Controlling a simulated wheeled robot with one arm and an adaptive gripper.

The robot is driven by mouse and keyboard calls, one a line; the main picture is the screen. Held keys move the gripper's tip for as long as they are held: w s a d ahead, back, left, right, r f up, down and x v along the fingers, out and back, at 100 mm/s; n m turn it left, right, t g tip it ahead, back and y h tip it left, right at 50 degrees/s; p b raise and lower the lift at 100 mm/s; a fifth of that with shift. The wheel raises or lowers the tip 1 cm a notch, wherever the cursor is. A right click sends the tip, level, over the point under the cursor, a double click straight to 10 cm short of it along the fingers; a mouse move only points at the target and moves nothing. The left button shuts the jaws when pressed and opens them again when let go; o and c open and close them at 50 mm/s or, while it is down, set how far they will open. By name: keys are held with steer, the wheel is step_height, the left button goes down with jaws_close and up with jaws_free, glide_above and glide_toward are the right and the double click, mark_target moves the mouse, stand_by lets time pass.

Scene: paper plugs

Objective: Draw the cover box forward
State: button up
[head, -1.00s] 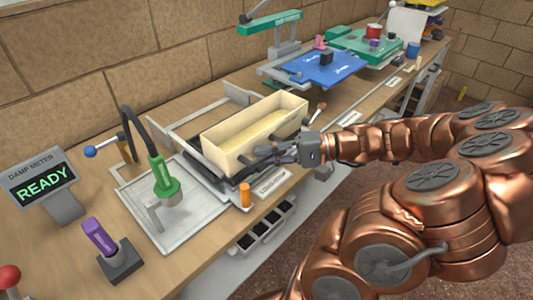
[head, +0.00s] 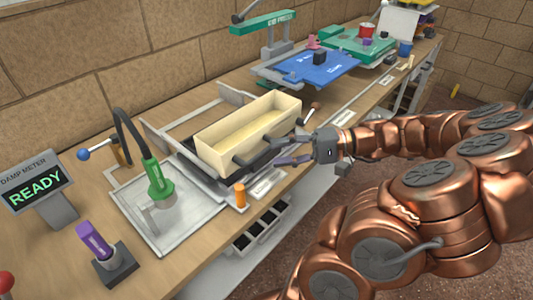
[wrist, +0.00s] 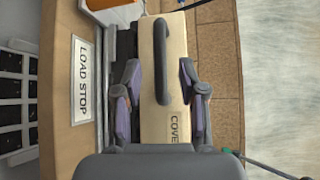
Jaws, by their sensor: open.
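The cover box (head: 218,151) is a long, cream, open-topped box on a dark tray at the middle of the bench. A dark grey bar handle (wrist: 164,62) is on its front wall, below part of a "COVE" label in the wrist view's terms of nearness. My gripper (head: 288,150) is open and empty in front of the box's front wall, with a gap to it in the head view. In the wrist view my gripper (wrist: 161,105) has its two fingers spread either side of the line of the handle, short of it.
A "LOAD STOP" label (wrist: 83,80) and an orange peg (head: 240,194) are near the bench's front edge, left of my gripper. A green press head (head: 159,182) stands over a tray at the left. Blue (head: 318,68) and green (head: 358,45) boards lie beyond, at right.

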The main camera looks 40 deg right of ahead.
steer(key=v, duration=0.7)
stand_by(1.0)
